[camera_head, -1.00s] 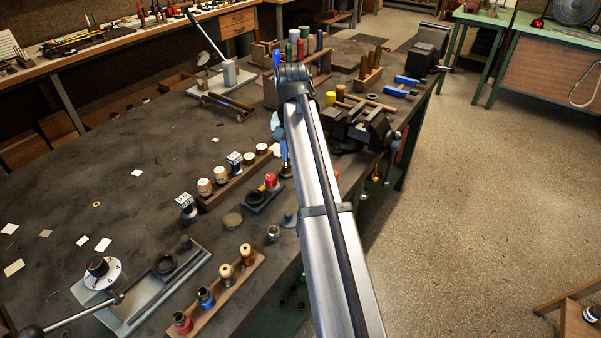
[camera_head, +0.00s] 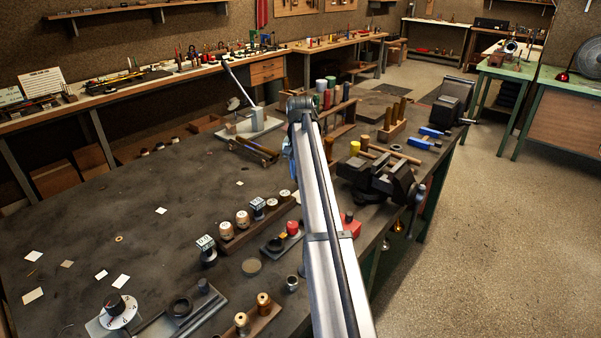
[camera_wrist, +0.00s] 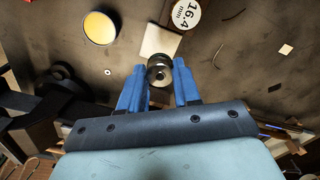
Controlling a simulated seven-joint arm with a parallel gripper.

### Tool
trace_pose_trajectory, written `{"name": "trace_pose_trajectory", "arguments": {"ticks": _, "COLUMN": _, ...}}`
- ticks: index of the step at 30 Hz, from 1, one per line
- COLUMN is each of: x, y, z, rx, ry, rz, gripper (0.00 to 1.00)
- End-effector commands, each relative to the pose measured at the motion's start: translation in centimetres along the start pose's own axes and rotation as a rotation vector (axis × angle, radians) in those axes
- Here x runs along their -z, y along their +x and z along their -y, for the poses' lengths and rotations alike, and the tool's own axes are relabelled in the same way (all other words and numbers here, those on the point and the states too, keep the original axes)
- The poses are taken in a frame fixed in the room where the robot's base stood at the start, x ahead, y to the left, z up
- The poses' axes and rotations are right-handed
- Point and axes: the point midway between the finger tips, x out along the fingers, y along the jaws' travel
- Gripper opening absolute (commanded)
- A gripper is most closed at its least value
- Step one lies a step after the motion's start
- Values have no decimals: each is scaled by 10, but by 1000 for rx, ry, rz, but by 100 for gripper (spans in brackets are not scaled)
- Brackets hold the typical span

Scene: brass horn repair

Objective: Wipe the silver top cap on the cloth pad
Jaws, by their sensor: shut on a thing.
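In the wrist view, my gripper (camera_wrist: 159,67) has its two blue fingers closed around a small round metal cap (camera_wrist: 160,77). The cap looks silver and dark, with a shiny round end toward the camera. A pale, whitish square (camera_wrist: 160,41) lies just beyond the cap in the picture; it may be the cloth pad. The cap partly overlaps its near edge, but I cannot tell whether they touch. In the head view my arm hides the cap and most of my gripper, with only a little blue showing beside the arm.
In the wrist view, a white disc marked 16.4 mm (camera_wrist: 183,14) and a yellow-topped round piece (camera_wrist: 99,28) lie near the pale square. In the head view, a black vise (camera_head: 378,178) and a wooden rack of knobs (camera_head: 243,222) flank my arm. The bench's left middle is mostly clear.

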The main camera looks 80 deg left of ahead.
Motion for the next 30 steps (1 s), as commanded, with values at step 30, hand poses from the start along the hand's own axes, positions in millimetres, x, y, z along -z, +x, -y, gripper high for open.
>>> {"name": "trace_pose_trajectory", "arguments": {"ticks": 30, "x": 0, "y": 54, "z": 0, "rx": 0, "ry": 0, "rz": 0, "gripper": 0}}
